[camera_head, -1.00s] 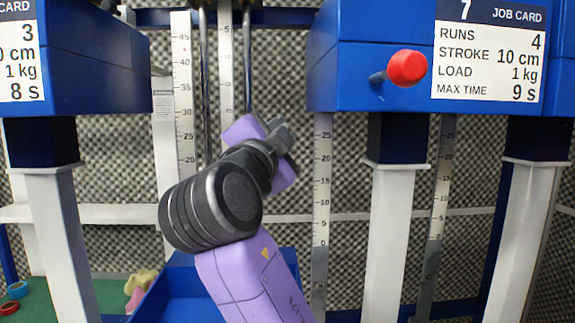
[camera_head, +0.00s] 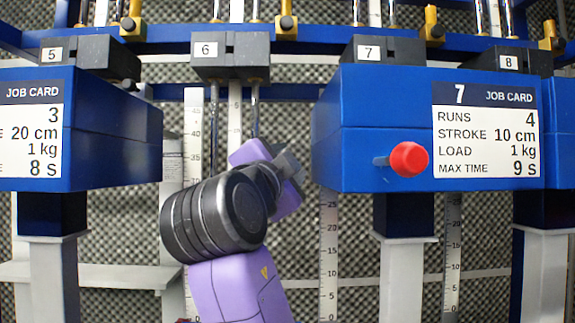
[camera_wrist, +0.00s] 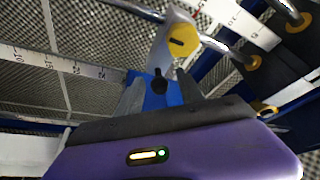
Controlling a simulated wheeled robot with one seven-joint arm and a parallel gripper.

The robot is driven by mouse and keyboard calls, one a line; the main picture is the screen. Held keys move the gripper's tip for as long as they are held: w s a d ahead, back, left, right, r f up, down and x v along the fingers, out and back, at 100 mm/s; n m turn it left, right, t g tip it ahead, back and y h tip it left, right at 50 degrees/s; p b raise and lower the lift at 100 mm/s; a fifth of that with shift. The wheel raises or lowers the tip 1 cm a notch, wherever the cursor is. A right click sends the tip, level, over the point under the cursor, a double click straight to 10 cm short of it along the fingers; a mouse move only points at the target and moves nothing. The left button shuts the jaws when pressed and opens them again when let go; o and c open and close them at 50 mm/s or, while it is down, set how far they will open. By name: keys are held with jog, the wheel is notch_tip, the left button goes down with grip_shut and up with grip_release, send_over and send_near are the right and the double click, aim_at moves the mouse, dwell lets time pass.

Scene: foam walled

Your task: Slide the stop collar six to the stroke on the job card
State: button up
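My gripper (camera_head: 292,172) is in front of station six, below the grey block with label 6 (camera_head: 230,56) and beside its two vertical rods. In the wrist view my gripper (camera_wrist: 158,88) has its fingers apart. A blue piece with a black knob (camera_wrist: 159,83) shows between or just behind the fingertips; I cannot tell whether they touch it. A pale part with a yellow, slotted face (camera_wrist: 184,40) is just beyond. I cannot tell for sure which part is stop collar six. No job card for six is readable.
The blue box with job card seven (camera_head: 486,130) and its red knob (camera_head: 408,160) stand close on the right. Another blue box (camera_head: 130,140) is on the left. Scales (camera_head: 194,130) stand behind my arm. Yellow blocks (camera_head: 285,27) line the upper rail.

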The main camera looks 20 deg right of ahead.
jog(key=b+v, duration=0.3)
jog(key=v, duration=0.5)
dwell(0.7)
